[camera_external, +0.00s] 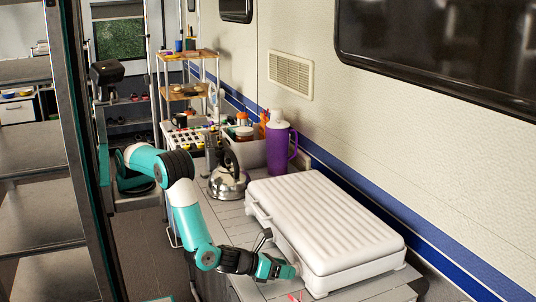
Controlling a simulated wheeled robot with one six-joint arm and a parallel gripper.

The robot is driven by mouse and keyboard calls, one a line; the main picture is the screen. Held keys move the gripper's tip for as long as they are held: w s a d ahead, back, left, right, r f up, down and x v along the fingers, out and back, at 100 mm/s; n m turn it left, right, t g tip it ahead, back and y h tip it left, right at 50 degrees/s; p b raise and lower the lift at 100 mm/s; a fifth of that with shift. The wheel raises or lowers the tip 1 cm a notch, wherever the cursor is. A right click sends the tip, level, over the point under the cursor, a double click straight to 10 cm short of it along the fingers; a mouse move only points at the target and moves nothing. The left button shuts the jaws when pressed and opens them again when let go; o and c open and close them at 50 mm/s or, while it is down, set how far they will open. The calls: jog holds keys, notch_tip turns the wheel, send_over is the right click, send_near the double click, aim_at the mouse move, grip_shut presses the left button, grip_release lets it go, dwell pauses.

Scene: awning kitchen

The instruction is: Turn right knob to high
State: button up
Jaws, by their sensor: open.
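A closed white box with a ribbed lid (325,222), which looks like a stove or grill, sits on the grey slatted counter (232,222). My gripper (290,270) is at the low front side of the box, close to its front face. It is open, with nothing seen between its fingers. I cannot tell whether the fingertips touch the box. No knob can be made out; the gripper and the box's front side hide that area or it is too small to tell.
A metal kettle (228,182) stands just behind the box's left end. A purple jug (278,148) and a bin of bottles (247,152) stand farther back. The wall (400,150) runs along the right. A dark shelf rack (40,185) is at the left.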

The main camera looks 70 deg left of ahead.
jog(key=shift+x, duration=1)
jog(key=c, duration=0.8)
jog(key=shift+o, duration=0.2)
jog(key=shift+a+f+n+h+b, duration=0.15)
jog(key=shift+f+n+h+b, duration=0.1)
jog(key=shift+n+h+b, duration=0.75)
jog(key=shift+n+b, duration=0.3)
jog(key=shift+b, duration=0.2)
jog(key=shift+r+t, duration=0.3)
jog(key=shift+c, duration=0.6)
jog(key=o, duration=0.9)
